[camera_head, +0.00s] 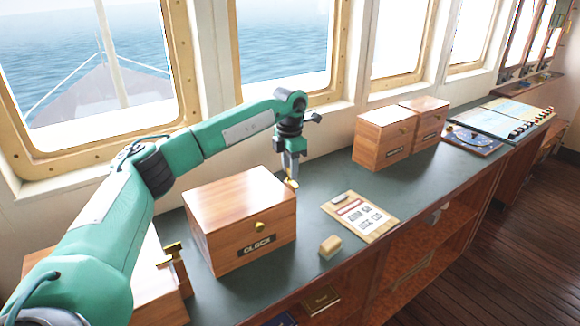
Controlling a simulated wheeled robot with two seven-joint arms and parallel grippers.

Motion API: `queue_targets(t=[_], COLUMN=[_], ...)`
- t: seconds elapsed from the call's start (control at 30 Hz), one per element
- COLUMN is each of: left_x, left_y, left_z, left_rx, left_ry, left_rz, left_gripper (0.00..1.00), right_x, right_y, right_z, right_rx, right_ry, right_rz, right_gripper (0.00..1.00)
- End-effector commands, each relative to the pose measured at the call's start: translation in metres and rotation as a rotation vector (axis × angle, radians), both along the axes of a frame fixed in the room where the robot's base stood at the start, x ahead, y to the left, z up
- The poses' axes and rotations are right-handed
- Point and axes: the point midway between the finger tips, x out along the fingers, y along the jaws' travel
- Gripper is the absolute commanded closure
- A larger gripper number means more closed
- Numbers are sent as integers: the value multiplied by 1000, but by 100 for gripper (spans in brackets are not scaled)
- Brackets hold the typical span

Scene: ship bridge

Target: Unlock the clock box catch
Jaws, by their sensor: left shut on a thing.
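The clock box (232,221) is a closed wooden box labelled CLOCK, standing on the dark counter. Its round brass catch (260,226) is on the front face above the label. My left gripper (292,178) points down just beyond the box's right back corner, apart from the catch. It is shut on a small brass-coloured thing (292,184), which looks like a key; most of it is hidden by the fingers. My right gripper is out of view.
A clipboard-like card (360,216) and a small tan block (330,247) lie right of the box. Two more wooden boxes (381,140) (427,122) stand farther back. A brass-topped piece (173,253) is at left. Counter between the clock box and the card is clear.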

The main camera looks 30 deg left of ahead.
Motion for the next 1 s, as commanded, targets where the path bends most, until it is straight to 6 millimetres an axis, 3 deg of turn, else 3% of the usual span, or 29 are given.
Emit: queue_targets(t=[0.33,0.87,0.9,1.0], left_x=[0,0,0,0], left_y=[1,1,1,1], left_z=[1,1,1,1], left_rx=[-1,0,0,0], left_ry=[-1,-1,-1,-1], left_rz=[136,159,159,158], left_gripper=[88,88,62,44], right_x=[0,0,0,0], right_y=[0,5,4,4], right_z=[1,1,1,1], right_rx=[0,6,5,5], right_ry=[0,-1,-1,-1], right_rz=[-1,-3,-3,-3], right_gripper=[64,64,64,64])
